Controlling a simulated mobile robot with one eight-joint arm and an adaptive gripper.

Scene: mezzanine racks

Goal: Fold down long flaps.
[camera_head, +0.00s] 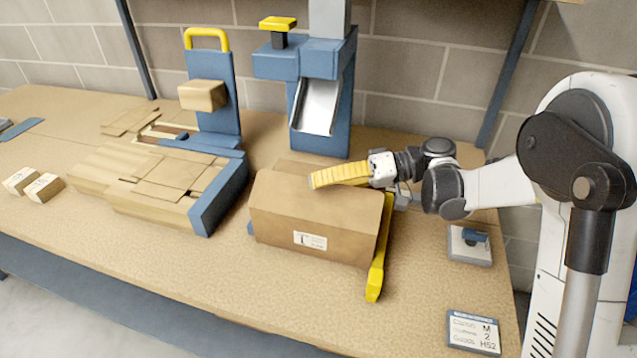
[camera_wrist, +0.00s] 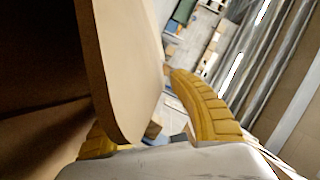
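A brown cardboard box (camera_head: 282,228) with a white label on its front stands on the bench in the head view. A long front panel or flap (camera_head: 300,200) slopes along its upper front; how far it is folded is hard to tell. Another cardboard edge (camera_head: 290,166) shows behind it. My gripper (camera_head: 318,181) reaches in from the right over the box's top, with its yellow fingers near the flap. In the wrist view, a cardboard panel with a rounded corner (camera_wrist: 125,70) passes between the spread fingers. One finger (camera_wrist: 207,108) shows clearly; the other is mostly hidden behind the panel.
A yellow bar (camera_head: 378,262) runs along the box's right side. A blue fixture with flat cardboard (camera_head: 170,180) is at left; a blue machine with a metal chute (camera_head: 322,105) stands behind. Small boxes (camera_head: 45,187) lie far left. The front bench is clear.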

